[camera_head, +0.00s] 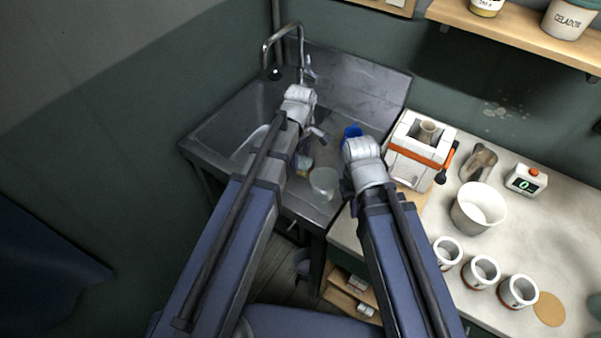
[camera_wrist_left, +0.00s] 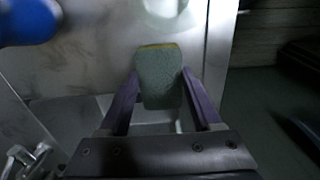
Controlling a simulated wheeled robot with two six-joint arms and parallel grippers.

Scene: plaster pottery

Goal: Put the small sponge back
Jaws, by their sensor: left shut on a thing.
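The small sponge (camera_wrist_left: 160,82) is a grey-green block with a yellowish far edge. It sits between the two purple fingers of my left gripper (camera_wrist_left: 160,90), which is shut on it. In the head view the sponge (camera_head: 304,163) shows small, below my left wrist over the sink's drainboard. My left gripper (camera_head: 310,142) points down there and is partly hidden by my arm. My right wrist is over the right end of the drainboard; the right gripper's fingers are hidden behind it.
The steel sink (camera_head: 215,130) with its faucet (camera_head: 283,38) lies to the left. A pale translucent bowl (camera_head: 324,181) stands on the drainboard, and a blue object (camera_head: 351,132) is beside my right wrist. The worktop at right holds a white-orange machine (camera_head: 417,150), a bucket (camera_head: 478,210) and several cups.

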